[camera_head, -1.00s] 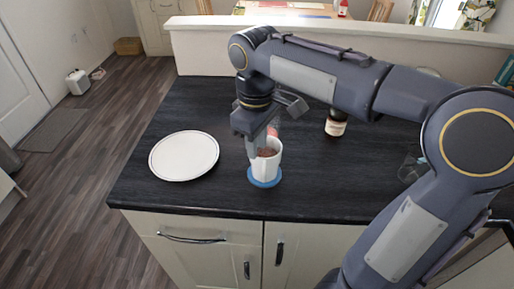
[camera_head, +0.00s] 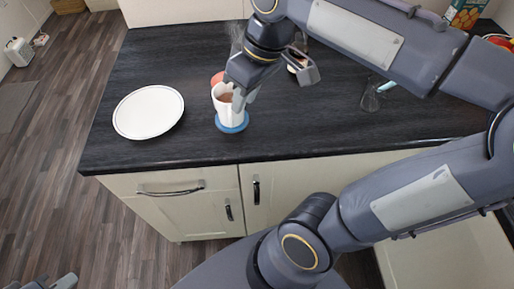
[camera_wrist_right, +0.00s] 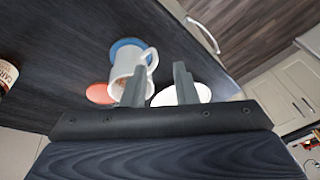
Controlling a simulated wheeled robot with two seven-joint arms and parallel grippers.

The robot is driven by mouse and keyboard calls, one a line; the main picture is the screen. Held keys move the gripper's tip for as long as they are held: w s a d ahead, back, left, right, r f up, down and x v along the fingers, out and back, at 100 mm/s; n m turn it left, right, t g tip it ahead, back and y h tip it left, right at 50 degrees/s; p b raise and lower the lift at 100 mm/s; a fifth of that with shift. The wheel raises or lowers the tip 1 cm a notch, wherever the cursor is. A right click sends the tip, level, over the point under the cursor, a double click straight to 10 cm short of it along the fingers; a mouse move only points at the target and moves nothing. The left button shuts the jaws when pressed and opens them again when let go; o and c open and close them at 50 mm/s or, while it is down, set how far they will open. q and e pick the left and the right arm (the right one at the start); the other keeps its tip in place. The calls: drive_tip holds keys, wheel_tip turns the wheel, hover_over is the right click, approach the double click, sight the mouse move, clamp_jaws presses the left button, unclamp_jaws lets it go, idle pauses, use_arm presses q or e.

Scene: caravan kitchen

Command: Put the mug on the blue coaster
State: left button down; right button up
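The white mug (camera_head: 226,104), with brown contents, stands upright on the blue coaster (camera_head: 233,129) near the counter's front edge. In the right wrist view the mug (camera_wrist_right: 127,68) has its handle toward the gap between my fingers, and its base overlaps the blue coaster (camera_wrist_right: 122,45). My right gripper (camera_head: 244,100) is at the mug's rim on its right side. Its fingers (camera_wrist_right: 160,85) are apart with a clear gap; whether they touch the mug is hard to tell. My left gripper (camera_head: 48,283) is low at the left, away from the counter, only partly in view.
A white plate (camera_head: 148,112) lies left of the mug. An orange-red disc (camera_head: 217,78) lies just behind the mug. The dark counter between plate and mug is clear.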

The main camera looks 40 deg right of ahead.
drive_tip(key=s+a+f+m+t+y, duration=0.1)
drive_tip(key=s+a+f+m+t, duration=0.1)
drive_tip(key=s+f+m, duration=0.3)
drive_tip(key=s+f+t, duration=0.1)
drive_tip(key=s+f, duration=0.2)
drive_tip(key=f, duration=0.2)
drive_tip(key=shift+a+y, duration=0.3)
drive_tip(key=shift+a, duration=0.1)
drive_tip(key=shift+r, duration=0.15)
drive_tip(key=shift+t, duration=0.3)
